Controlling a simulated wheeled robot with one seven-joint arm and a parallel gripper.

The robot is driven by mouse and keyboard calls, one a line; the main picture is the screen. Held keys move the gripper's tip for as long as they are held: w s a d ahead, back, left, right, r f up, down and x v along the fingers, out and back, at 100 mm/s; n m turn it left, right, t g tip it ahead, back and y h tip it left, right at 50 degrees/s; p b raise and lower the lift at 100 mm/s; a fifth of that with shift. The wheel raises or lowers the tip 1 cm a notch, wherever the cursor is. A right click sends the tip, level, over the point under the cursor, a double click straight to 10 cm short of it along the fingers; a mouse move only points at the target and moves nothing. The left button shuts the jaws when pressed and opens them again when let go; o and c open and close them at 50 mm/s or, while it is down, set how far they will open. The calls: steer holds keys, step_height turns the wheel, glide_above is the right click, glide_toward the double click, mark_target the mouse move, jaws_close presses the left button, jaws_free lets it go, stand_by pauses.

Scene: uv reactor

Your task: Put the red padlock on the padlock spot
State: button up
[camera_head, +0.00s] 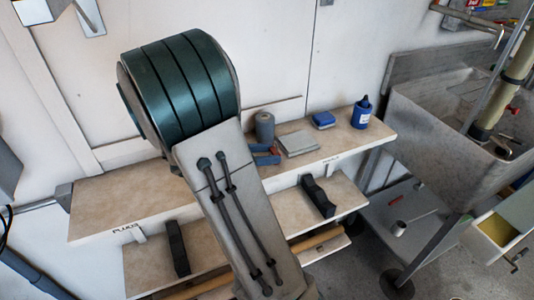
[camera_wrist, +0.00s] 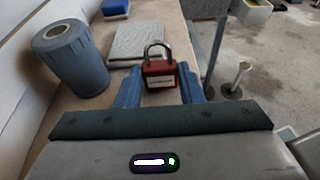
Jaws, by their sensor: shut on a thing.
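The red padlock (camera_wrist: 160,71) has a grey metal shackle and stands upright between the blue fingers of my gripper (camera_wrist: 160,88) in the wrist view. My gripper is shut on its body, with the shackle pointing up. In the head view my gripper (camera_head: 265,156) is over the upper shelf, partly behind my arm, and the padlock is hard to make out there. A flat grey square pad (camera_head: 298,143) lies on the shelf just right of my gripper; it also shows beyond the padlock in the wrist view (camera_wrist: 137,40). I cannot tell whether it is the padlock spot.
The upper shelf (camera_head: 105,200) also holds a grey cylinder (camera_head: 264,126), a blue box (camera_head: 323,119) and a blue bottle (camera_head: 362,113). A label at the shelf's left reads "PLUGS". Black brackets (camera_head: 318,197) sit on the lower shelf. A grey sink (camera_head: 440,125) stands at right.

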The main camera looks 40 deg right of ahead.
steer(key=o, duration=1)
steer(key=shift+f, duration=0.1)
steer(key=shift+o, duration=0.2)
